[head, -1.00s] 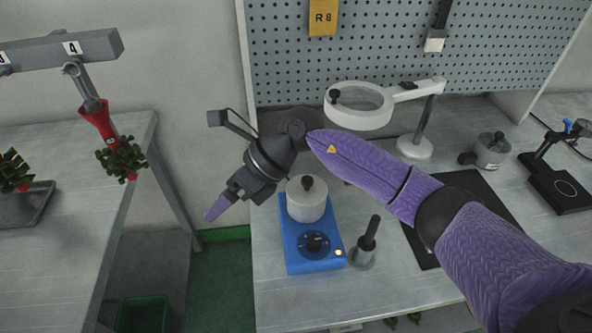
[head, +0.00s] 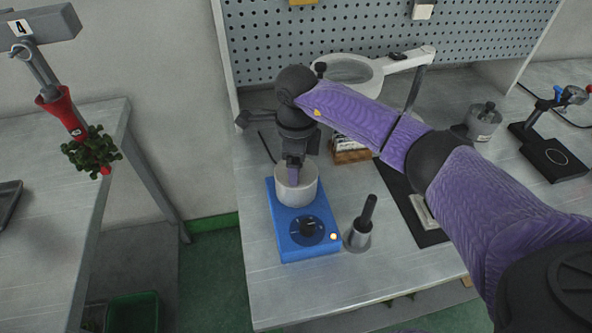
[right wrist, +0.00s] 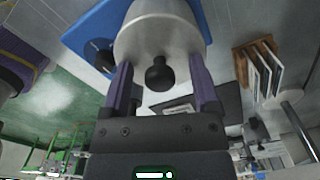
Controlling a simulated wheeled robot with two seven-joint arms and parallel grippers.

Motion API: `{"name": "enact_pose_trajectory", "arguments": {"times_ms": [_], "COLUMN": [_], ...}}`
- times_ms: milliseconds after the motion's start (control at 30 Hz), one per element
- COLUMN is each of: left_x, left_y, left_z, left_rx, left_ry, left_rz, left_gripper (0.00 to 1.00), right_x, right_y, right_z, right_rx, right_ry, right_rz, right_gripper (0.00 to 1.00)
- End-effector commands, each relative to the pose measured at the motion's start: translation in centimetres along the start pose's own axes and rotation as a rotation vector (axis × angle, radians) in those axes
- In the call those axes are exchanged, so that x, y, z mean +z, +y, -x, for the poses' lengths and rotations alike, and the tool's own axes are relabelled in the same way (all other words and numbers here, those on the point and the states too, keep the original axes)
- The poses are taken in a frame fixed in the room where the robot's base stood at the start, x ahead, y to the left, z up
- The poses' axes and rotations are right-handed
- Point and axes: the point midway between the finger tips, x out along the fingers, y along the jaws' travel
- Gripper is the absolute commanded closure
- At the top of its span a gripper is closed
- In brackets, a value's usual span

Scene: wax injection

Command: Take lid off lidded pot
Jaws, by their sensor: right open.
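A pale grey lidded pot (head: 298,189) stands upright on a blue heating unit (head: 318,245) with a dial, on the metal table. My right gripper (head: 294,177) points down over the pot and hides its lid knob in the head view. In the right wrist view the lid (right wrist: 160,38) shows with its round black knob (right wrist: 160,76). The purple fingers of my right gripper are open, one on each side of the knob, with gaps between them and it. My left gripper is in neither view.
A metal cup with a black-handled tool (head: 360,235) stands right of the heater. Behind are a wooden rack (head: 350,156) and a ring magnifier (head: 350,70). Another small grey pot (head: 483,122) with a knob stands far right. The table front is clear.

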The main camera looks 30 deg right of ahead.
Motion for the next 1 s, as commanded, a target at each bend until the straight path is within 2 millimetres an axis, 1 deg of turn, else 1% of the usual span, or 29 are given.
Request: {"name": "enact_pose_trajectory", "arguments": {"times_ms": [33, 67, 100, 267, 300, 367, 400, 433, 667, 767, 867, 900, 1000], "left_x": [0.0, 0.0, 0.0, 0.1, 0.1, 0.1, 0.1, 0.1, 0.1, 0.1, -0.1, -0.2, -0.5], "left_y": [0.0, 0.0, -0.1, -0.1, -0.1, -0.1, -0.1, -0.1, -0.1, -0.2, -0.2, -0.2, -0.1], "left_z": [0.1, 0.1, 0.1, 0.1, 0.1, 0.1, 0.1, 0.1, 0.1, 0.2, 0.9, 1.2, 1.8], "left_rx": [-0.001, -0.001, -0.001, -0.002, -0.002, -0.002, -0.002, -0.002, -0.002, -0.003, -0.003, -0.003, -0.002], "left_ry": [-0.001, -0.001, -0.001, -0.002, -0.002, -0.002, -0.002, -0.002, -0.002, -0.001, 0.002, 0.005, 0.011], "left_rz": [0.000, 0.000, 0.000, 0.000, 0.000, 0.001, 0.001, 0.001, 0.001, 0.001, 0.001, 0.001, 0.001], "left_gripper": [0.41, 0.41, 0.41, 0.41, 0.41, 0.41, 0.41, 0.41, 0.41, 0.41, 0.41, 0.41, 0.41], "right_x": [0.0, 0.0, 0.0, 0.0, 0.0, 0.0, 0.0, 0.0, 0.0, 0.0, 0.0, 0.0, 0.1], "right_y": [0.0, 0.0, 0.0, 0.0, 0.0, 0.0, 0.0, 0.0, 0.0, 0.0, -0.1, -0.1, -0.1], "right_z": [0.1, 0.1, 0.1, 0.1, 0.1, 0.1, 0.1, 0.1, 0.1, 0.7, 3.0, 4.1, 6.9], "right_rx": [0.000, 0.000, 0.000, 0.000, 0.001, 0.001, 0.001, 0.001, 0.001, 0.000, -0.004, -0.004, -0.003], "right_ry": [0.000, 0.000, 0.000, -0.001, -0.001, -0.001, -0.001, -0.001, -0.001, -0.002, -0.004, -0.005, -0.005], "right_rz": [0.000, 0.000, 0.000, 0.000, 0.000, 0.000, 0.000, 0.000, 0.000, 0.000, 0.000, 0.000, 0.000], "right_gripper": [0.22, 0.26, 0.34, 0.68, 0.77, 0.90, 0.98, 1.00, 1.00, 1.00, 1.00, 1.00, 1.00]}}
